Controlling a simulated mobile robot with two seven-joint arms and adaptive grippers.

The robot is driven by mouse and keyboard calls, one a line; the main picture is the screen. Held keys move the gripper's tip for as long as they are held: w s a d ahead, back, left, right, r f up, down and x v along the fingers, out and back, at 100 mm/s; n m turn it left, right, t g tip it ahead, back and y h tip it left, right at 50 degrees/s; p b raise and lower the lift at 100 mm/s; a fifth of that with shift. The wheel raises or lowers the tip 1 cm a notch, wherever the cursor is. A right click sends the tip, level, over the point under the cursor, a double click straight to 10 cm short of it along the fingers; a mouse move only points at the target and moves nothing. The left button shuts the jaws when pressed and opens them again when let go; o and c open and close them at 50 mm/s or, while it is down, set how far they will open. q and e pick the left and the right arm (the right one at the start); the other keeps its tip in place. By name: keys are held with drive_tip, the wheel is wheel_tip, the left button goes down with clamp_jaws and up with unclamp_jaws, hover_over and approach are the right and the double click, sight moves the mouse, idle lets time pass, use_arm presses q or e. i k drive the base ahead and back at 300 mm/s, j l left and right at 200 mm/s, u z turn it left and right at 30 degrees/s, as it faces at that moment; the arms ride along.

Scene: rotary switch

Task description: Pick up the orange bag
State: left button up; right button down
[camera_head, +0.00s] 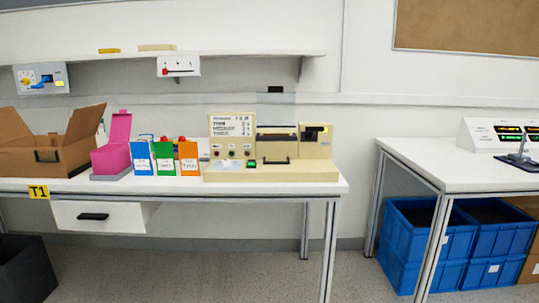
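The orange bag (188,158) stands upright near the front of the white table in the head view. It is a small flat pouch with a white label on its front. It is the rightmost of a row, beside a green bag (164,158) and a blue bag (142,158). The beige machine (272,168) is just to its right. Neither of my grippers shows in the head view.
A pink box (112,150) and an open cardboard box (45,155) stand left of the bags. The table (260,189) has a drawer (100,214) below. A shelf (220,54) hangs above. Floor (210,270) is open in front; blue crates (415,232) sit under the right table.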

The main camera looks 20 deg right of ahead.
sight(188, 150)
drive_tip(key=i+j, duration=0.15)
drive_tip(key=j, duration=0.15)
drive_tip(key=i+j+z, duration=0.1)
drive_tip(key=i+j, duration=0.25)
drive_tip(key=j, duration=0.25)
drive_tip(key=i+j+z, duration=0.1)
drive_tip(key=j, duration=0.25)
